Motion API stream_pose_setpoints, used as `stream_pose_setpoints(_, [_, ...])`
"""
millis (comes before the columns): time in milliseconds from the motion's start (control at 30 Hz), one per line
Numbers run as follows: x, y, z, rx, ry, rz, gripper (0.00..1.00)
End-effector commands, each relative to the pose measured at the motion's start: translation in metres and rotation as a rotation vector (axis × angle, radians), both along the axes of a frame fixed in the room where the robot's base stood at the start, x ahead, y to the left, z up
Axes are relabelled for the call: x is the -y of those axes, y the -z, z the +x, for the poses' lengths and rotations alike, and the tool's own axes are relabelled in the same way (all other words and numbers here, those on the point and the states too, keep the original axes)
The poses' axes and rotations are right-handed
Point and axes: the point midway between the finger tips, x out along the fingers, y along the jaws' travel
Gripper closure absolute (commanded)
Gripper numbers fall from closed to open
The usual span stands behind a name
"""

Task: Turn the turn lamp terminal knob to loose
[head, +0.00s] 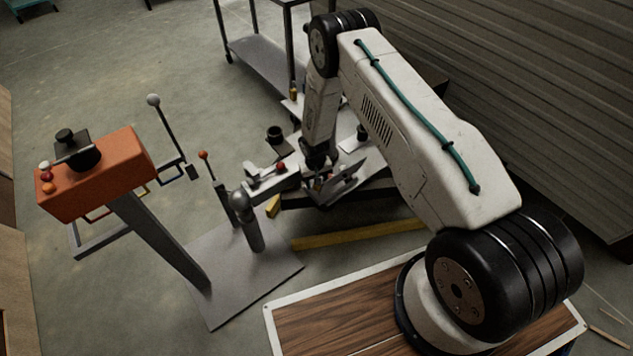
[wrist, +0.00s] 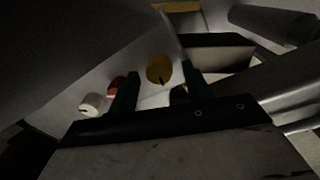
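In the wrist view a round yellow knob (wrist: 159,68) with a dark mark near its lower edge sits on a pale panel (wrist: 150,42). A red knob (wrist: 116,86) and a white knob (wrist: 93,103) lie to its left; no label shows which is the turn lamp terminal knob. My gripper (wrist: 160,78) is open, its two dark fingers apart on either side of the yellow knob in the picture. I cannot tell whether they touch it. The left finger partly covers the red knob. In the head view my gripper (head: 318,184) is small and its fingers are hard to make out.
An orange control box (head: 100,165) on a slanted post stands at the left. Levers, including a red-tipped one (head: 204,156), and a grey rounded post (head: 250,225) stand left of my gripper. A yellow bar (head: 355,235) lies in front. Open floor is at upper left.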

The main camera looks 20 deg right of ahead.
Motion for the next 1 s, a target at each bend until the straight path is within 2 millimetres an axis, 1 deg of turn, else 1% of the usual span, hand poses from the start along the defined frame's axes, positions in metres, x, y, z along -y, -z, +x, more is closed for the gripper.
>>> stream_pose_setpoints(167, [0.0,-0.001,0.0,0.0,0.0,0.0,0.5])
stream_pose_setpoints(267, [0.0,-0.008,0.0,0.0,0.0,0.0,0.5])
stream_pose_setpoints(500, [-0.002,-0.049,0.001,0.002,0.001,0.0,0.5])
stream_pose_setpoints(600, [-0.003,-0.064,0.0,0.001,0.001,0.0,0.5])
stream_pose_setpoints(700, [-0.003,-0.073,0.001,0.001,0.001,0.0,0.5])
stream_pose_setpoints(833, [-0.003,-0.078,0.0,0.0,0.001,0.0,0.5])
stream_pose_setpoints(1000, [-0.003,-0.078,0.0,-0.001,0.0,0.0,0.5])
